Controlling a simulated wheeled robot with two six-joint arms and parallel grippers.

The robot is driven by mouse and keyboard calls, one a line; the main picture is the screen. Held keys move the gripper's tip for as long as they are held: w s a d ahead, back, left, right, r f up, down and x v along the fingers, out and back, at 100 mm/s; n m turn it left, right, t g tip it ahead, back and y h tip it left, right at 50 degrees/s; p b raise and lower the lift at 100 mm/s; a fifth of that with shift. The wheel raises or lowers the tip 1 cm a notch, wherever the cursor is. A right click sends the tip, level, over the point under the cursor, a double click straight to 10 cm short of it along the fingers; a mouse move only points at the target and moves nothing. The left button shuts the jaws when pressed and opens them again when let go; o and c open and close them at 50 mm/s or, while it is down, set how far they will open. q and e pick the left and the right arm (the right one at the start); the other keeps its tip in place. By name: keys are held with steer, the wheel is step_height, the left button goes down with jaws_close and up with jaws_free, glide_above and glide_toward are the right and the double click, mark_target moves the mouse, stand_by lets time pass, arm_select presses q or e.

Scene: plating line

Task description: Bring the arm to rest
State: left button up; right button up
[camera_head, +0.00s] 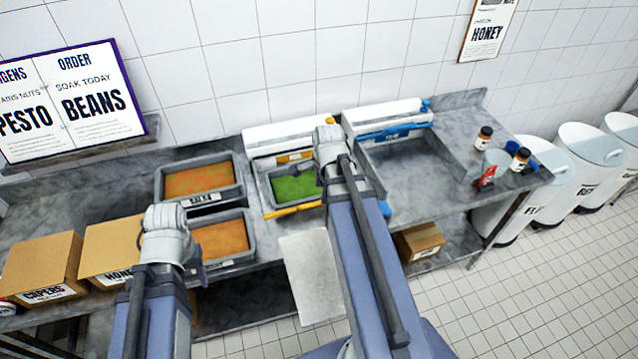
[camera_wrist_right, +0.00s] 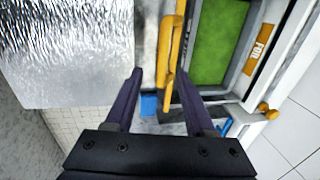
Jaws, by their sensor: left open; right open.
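My left arm comes in at the lower left of the head view, and its gripper (camera_head: 200,270) is mostly hidden behind the wrist, by the front edge of the counter. My right arm reaches over the middle of the counter in the head view and hides its own gripper there. In the right wrist view, my right gripper (camera_wrist_right: 160,78) is open with two dark purple fingers apart. A yellow-orange bar (camera_wrist_right: 172,50) shows between and beyond the fingers; I cannot tell if they touch it. No object is held in the right gripper.
A pan of green food (camera_head: 296,188) sits by the orange-trimmed dispenser. Two pans with orange food (camera_head: 200,180) stand left of it. A silvery sheet (camera_head: 312,275) hangs at the counter front. Cardboard boxes (camera_head: 42,265) stand left; jars (camera_head: 484,138) and white bins (camera_head: 585,160) right.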

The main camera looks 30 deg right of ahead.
steer(key=s+a+f+n+b, duration=0.2)
steer(key=a+f+n+b, duration=0.2)
steer(key=a+n, duration=0.4)
steer(key=s+a+f+n+g+b, duration=0.1)
steer(key=s+a+f+n+b, duration=0.2)
steer(key=a+f+n+b, duration=0.2)
steer(key=s+a+f+n+g+b, duration=0.1)
steer(key=s+a+f+n+b, duration=0.2)
steer(key=a+n, duration=0.8)
steer(key=a+f+b, duration=0.1)
steer(key=a, duration=0.3)
steer(key=shift+f+n+h, duration=0.25)
steer(key=shift+n+h, duration=0.05)
